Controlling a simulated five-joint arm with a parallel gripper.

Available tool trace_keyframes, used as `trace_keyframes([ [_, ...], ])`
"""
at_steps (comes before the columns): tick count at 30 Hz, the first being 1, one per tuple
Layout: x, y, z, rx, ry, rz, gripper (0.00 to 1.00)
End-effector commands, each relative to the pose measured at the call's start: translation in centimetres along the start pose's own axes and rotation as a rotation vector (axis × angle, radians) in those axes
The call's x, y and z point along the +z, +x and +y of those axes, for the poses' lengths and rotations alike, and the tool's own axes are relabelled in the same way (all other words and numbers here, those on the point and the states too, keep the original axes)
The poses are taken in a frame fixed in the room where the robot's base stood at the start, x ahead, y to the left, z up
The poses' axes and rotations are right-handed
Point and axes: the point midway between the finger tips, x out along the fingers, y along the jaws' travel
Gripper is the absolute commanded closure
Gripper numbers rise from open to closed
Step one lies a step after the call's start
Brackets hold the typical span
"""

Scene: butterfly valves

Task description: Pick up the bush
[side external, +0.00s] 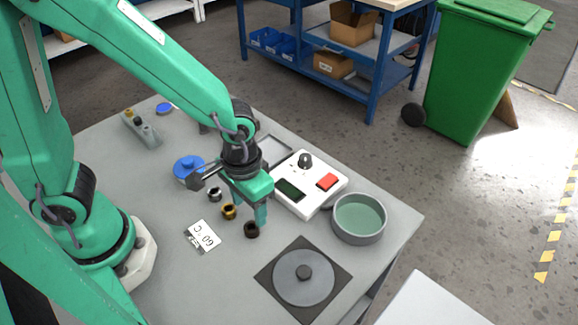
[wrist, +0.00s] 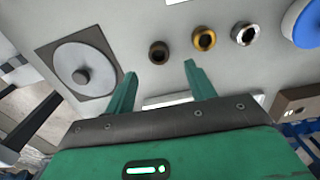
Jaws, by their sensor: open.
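Several round parts sit on the grey table, with three small ring-shaped bushes in a row: a dark bronze one (side external: 251,230), a gold one (side external: 228,211) and a silver one (side external: 214,195). In the wrist view, the dark bush (wrist: 159,53) lies just beyond the gap between my fingertips; the gold bush (wrist: 204,39) and silver bush (wrist: 244,34) lie to its right. My gripper (side external: 257,215) points down close by the dark bush, its fingers (wrist: 160,70) apart and nothing between them. One finger partly hides its far side in the side view.
A grey disc on a dark square plate (side external: 303,278), a green-lined bowl (side external: 359,217) and a white control box (side external: 308,185) stand right of my gripper. A blue-topped part (side external: 187,167) and a "60°C" card (side external: 202,236) lie left.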

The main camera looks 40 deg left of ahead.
Motion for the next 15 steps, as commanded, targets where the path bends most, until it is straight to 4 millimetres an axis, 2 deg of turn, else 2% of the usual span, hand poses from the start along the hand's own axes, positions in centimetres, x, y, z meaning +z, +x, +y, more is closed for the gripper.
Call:
trace_keyframes([
  [15, 0.1, 1.6, 0.0, -0.001, 0.001, -0.002, 0.45],
])
